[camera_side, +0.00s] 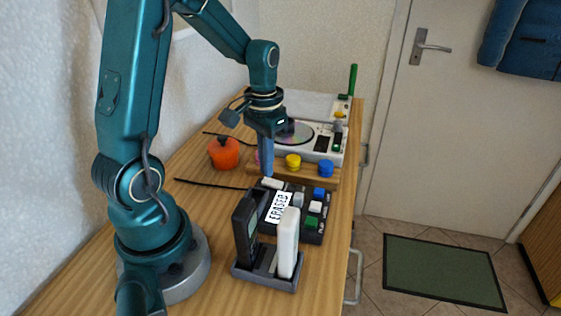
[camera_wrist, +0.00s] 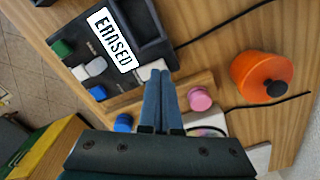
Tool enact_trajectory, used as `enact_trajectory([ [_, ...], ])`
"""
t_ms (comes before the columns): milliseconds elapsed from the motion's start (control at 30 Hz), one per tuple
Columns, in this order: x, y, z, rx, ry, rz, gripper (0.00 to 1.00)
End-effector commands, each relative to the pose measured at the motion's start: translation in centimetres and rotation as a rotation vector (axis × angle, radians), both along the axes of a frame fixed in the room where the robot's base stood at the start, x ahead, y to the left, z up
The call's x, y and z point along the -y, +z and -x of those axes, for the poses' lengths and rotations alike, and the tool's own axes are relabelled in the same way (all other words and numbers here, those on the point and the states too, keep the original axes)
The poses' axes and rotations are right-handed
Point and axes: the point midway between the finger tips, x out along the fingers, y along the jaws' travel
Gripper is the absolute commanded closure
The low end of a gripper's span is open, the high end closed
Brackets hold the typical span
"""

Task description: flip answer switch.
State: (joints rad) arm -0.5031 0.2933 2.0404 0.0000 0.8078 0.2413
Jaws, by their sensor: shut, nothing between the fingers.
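The dark answering machine (camera_side: 318,230) lies on the wooden table, with a white display reading "ERASED" (camera_side: 278,207). It carries green (camera_side: 312,222), white (camera_side: 316,207) and blue (camera_side: 319,193) buttons and a grey one. A white switch-like piece (camera_side: 272,183) sits at its far left corner; it also shows in the wrist view (camera_wrist: 152,69). My gripper (camera_side: 267,174) points down at this corner, shut and empty. In the wrist view, its blue fingertips (camera_wrist: 161,74) are right beside the white piece. I cannot tell whether they touch it, or which way it is set.
A wooden rack with yellow (camera_side: 293,161) and blue (camera_side: 326,168) knobs stands just behind the machine. A disc player (camera_side: 325,143) is farther back. An orange pot-like object (camera_side: 224,153) is to the left. A black and a white handset (camera_side: 288,243) stand upright in a cradle in front.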

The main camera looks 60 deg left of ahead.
Motion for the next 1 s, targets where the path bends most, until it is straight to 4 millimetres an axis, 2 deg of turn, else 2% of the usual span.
enact_trajectory([
  [1000, 0.00, -0.80, 0.00, -0.002, 0.000, 0.001, 1.00],
])
